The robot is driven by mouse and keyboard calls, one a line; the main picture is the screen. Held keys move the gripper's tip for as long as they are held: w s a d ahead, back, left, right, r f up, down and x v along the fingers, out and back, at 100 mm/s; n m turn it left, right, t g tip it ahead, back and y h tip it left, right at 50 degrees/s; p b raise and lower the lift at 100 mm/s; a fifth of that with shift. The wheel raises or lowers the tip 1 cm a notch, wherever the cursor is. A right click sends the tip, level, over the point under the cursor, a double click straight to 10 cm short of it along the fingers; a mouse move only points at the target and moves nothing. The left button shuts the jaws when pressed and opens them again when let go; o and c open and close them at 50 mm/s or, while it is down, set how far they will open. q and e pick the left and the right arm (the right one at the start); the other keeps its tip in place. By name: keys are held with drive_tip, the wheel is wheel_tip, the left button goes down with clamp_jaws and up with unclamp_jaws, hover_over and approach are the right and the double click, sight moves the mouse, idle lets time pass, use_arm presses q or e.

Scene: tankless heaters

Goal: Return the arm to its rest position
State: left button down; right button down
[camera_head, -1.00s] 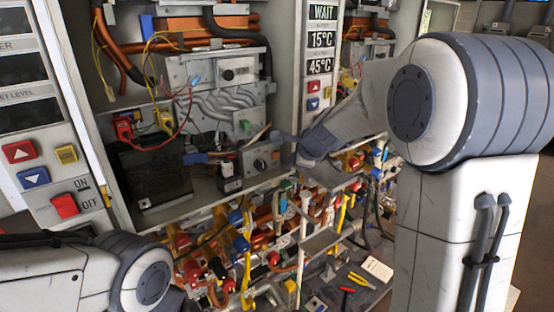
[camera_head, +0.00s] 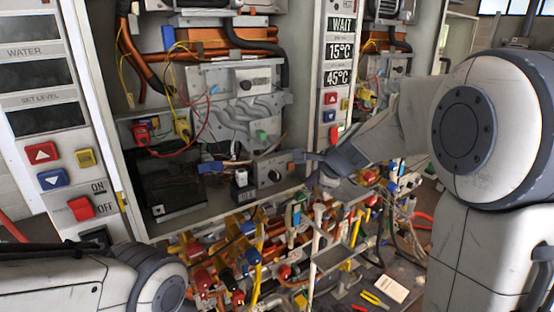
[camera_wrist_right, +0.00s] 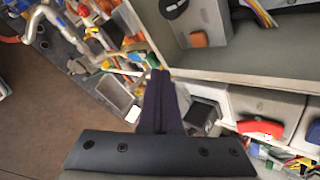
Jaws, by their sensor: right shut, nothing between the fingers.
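My right arm (camera_head: 400,130) reaches in from the right in the head view. Its dark gripper (camera_head: 308,156) is just right of a grey box with a black knob (camera_head: 273,176) on the heater's lower shelf. In the right wrist view the dark fingers (camera_wrist_right: 158,75) are together, with nothing held between them. The fingers hang in front of the shelf edge and pipes. My left arm (camera_head: 90,280) lies at the lower left of the head view; its gripper is out of view.
Open heater cabinets hold wires, orange pipes and a dark box (camera_head: 172,187). A panel with red and blue buttons (camera_head: 52,180) stands at the left, and another display panel (camera_head: 331,80) right of centre. Many pipes and valves (camera_head: 235,265) crowd below. Pliers (camera_head: 374,299) lie on the lower surface.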

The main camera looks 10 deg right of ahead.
drive_tip(key=s+a+f+n+g+h, duration=0.1)
drive_tip(key=s+a+f+n+g, duration=0.15)
drive_tip(key=s+f+n, duration=0.65)
drive_tip(key=s+a+f+n+g, duration=0.2)
drive_tip(key=s+f+n+g, duration=0.3)
drive_tip(key=s+n, duration=0.65)
drive_tip(key=s+a+f+n+g+b, duration=0.1)
drive_tip(key=s+a+n+b, duration=0.5)
drive_tip(key=s+a, duration=0.7)
drive_tip(key=shift+s+a+n+y, duration=0.2)
drive_tip(key=shift+s+n+y, duration=0.2)
drive_tip(key=shift+n, duration=0.85)
drive_tip(key=shift+a+f+g, duration=0.1)
drive_tip(key=shift+g, duration=0.15)
